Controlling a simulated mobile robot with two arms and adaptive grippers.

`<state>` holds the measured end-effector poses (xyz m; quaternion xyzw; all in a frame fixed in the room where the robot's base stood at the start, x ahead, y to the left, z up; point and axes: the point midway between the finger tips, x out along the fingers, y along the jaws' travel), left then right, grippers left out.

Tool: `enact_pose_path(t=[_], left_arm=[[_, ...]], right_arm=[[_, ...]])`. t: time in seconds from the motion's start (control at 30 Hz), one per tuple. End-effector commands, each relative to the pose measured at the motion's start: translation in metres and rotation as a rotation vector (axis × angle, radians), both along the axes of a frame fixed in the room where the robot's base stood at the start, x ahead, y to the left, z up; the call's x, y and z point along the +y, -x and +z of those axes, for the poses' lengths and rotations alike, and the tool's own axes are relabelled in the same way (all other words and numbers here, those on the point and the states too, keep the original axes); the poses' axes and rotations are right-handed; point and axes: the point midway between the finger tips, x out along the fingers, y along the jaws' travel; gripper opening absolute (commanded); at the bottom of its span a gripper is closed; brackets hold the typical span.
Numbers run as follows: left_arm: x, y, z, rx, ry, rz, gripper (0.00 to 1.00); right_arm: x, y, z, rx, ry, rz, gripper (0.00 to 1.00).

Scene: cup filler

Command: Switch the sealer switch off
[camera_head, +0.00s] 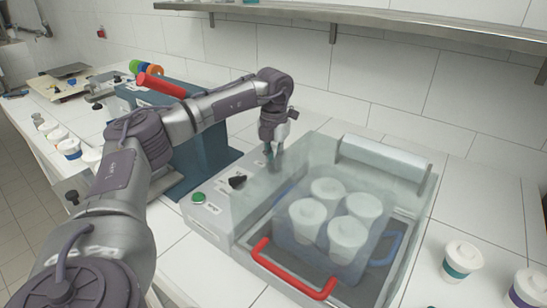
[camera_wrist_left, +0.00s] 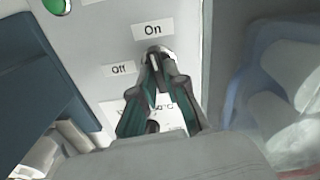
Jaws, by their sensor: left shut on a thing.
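The sealer (camera_head: 222,219) is the light grey machine with a see-through cover. The switch's pointer looks turned towards "On". My left gripper (camera_head: 270,160) is over the sealer's control panel. In the left wrist view its teal fingers (camera_wrist_left: 157,70) are closed on the switch from both sides. The fingers partly hide the switch and a lower black knob (camera_wrist_left: 152,127). My right gripper is in neither view.
A green button (camera_head: 198,197) is on the panel's front corner. A red handle (camera_head: 290,270) is at the sealer's front, with several white cups (camera_head: 348,238) under the clear cover. A dark blue machine (camera_head: 205,160) stands close on the left. Lidded cups (camera_head: 461,260) stand at right.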

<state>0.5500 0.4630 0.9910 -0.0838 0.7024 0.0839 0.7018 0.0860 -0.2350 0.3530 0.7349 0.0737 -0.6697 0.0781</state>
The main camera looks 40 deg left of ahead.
Motion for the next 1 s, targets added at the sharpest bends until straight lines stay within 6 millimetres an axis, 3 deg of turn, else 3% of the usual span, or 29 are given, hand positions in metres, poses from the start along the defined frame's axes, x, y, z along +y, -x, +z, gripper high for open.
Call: enact_pose_path(t=[1.0], left_arm=[[-0.002, -0.003, 0.004, -0.003, 0.0, 0.943, 0.0]], right_arm=[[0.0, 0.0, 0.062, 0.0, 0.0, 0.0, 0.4]])
